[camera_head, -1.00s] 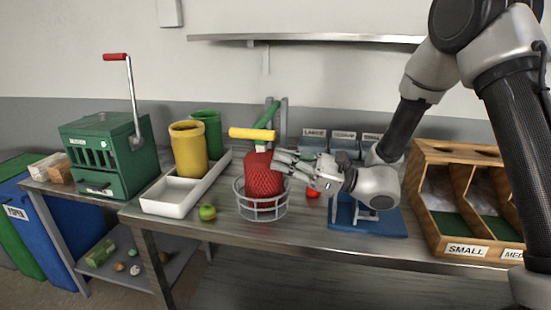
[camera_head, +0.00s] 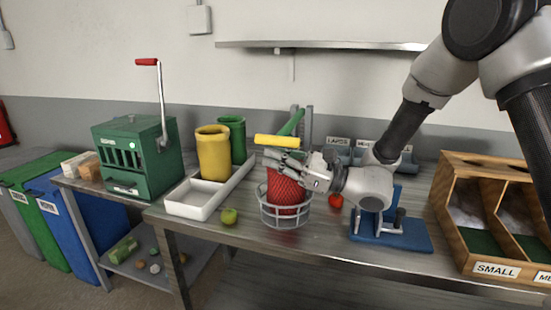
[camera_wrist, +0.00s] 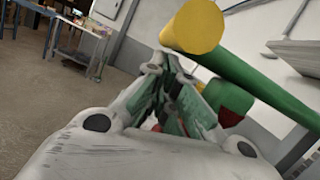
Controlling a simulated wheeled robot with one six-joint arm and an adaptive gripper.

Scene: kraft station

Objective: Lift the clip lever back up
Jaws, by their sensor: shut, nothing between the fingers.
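The clip lever is a green bar (camera_head: 291,122) with a yellow crosswise grip (camera_head: 277,141), tilted down toward the front over a red net bag (camera_head: 287,190). The bag stands in a grey wire basket (camera_head: 284,219). My gripper (camera_head: 269,156) has its fingers shut and empty, just under the yellow grip and above the bag. In the wrist view, the yellow grip (camera_wrist: 193,27) and green bar (camera_wrist: 255,78) lie just beyond and above the fingertips (camera_wrist: 168,62). I cannot tell whether they touch.
A blue clamp base (camera_head: 390,235) stands right of the basket, with a wooden sorting bin (camera_head: 455,220) further right. A red item (camera_head: 335,201) lies behind.

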